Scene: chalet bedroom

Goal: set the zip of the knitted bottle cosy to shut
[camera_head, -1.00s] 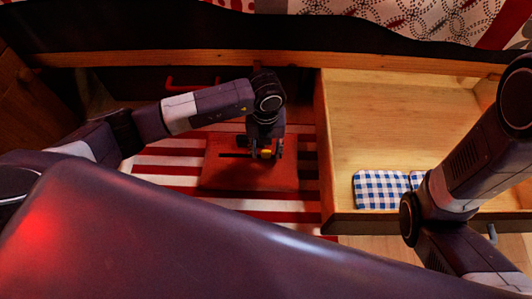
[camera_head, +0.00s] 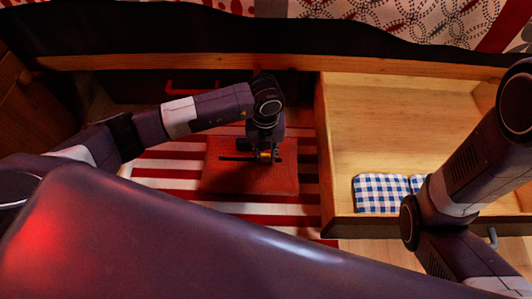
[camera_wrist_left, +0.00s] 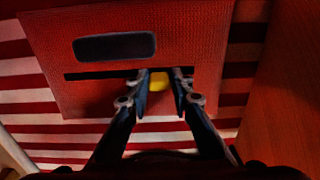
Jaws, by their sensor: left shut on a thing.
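The red knitted cosy (camera_head: 230,180) lies flat on a striped rug; it also shows in the left wrist view (camera_wrist_left: 60,45), with a dark grey rounded patch. A dark straight zip line (camera_head: 232,158) runs across it, also in the left wrist view (camera_wrist_left: 95,76). My left gripper (camera_head: 265,157) is over the right part of that line, pointing down. In the left wrist view its fingers (camera_wrist_left: 160,80) are shut on the small yellow zip pull (camera_wrist_left: 158,84), which they partly hide. My right gripper is not in view; only my right arm shows.
The red and white striped rug (camera_head: 165,171) surrounds the cosy. To its right, an open wooden drawer (camera_head: 400,115) holds a blue and white checked cloth (camera_head: 380,192). Its side wall stands close to the cosy. A wooden rail (camera_head: 150,60) runs behind.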

